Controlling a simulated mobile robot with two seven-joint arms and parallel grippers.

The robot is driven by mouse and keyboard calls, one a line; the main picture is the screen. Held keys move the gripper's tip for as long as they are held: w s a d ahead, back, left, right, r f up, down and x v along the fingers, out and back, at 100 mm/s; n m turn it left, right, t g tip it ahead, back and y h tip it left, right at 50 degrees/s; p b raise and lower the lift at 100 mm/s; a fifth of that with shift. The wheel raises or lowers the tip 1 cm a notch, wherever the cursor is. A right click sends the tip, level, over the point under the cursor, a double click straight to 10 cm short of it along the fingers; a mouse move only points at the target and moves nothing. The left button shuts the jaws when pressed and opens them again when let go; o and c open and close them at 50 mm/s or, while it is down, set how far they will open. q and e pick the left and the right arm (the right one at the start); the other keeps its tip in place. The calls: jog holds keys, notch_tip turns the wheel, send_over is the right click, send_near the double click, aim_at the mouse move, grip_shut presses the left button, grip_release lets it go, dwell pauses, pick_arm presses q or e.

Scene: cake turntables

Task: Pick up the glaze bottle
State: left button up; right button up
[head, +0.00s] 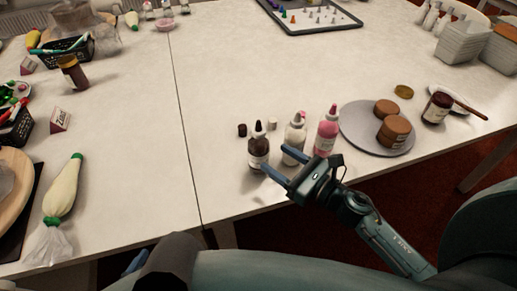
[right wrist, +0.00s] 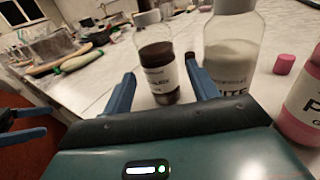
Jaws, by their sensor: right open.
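Three glaze bottles stand upright in a row: a dark brown one (head: 258,151), a white one (head: 295,138) and a pink one (head: 327,133). My right gripper (head: 277,160) is open and empty at the near side of the brown and white bottles. In the right wrist view, the brown bottle (right wrist: 160,78) shows between the two blue fingers, beyond their tips. The white bottle (right wrist: 231,60) stands just right of the right finger, and the pink bottle (right wrist: 304,105) is farther right. My left gripper (right wrist: 22,124) shows at the left edge of the right wrist view, its fingers apart.
Small loose caps (head: 242,130) lie behind the bottles. A grey turntable (head: 355,135) with brown cakes is to the right, beside a dark jar (head: 437,108). A piping bag (head: 63,188) lies at the left. The table between is clear.

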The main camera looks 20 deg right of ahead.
aim_at(267, 154)
jog(key=p+x, duration=0.1)
jog(key=x, duration=0.4)
jog(key=shift+a+f, duration=0.2)
jog(key=shift+c, duration=0.2)
jog(key=c, duration=0.4)
